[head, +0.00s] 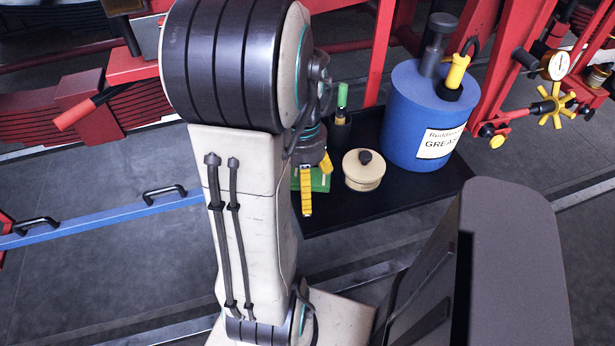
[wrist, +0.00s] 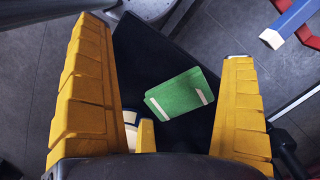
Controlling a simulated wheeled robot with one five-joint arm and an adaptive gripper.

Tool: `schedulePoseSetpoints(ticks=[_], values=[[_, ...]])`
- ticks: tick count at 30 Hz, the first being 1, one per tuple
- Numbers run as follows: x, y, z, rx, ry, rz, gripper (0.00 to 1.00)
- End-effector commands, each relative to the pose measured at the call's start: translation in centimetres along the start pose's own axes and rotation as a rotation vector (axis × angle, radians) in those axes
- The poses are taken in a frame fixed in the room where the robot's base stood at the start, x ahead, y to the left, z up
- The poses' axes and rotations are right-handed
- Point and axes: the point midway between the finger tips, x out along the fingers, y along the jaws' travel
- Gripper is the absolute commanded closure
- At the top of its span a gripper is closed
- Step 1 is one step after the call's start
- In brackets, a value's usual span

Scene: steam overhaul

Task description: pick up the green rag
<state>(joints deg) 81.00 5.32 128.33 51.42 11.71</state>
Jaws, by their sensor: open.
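The green rag (wrist: 180,93) lies flat on the black tray in the wrist view, a folded rectangle with pale strips at two ends. In the head view the rag (head: 321,180) is partly hidden behind my arm and gripper. My gripper (head: 315,188) has yellow fingers and hangs over the rag. In the wrist view my gripper (wrist: 165,38) is open and empty, its fingers wide apart. The rag shows in the gap between them, apart from both. The exact height above it is hard to tell.
A blue rail (head: 110,217) runs left. Red framework stands behind.

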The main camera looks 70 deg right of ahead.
Motion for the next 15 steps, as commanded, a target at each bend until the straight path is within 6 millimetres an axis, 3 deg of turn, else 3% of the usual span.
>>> schedulePoseSetpoints(ticks=[7,15], values=[[-0.2,-0.2,-2.9,0.292,0.020,-0.008,0.00],[-1.9,-0.7,-5.2,0.722,0.074,-0.047,0.00]])
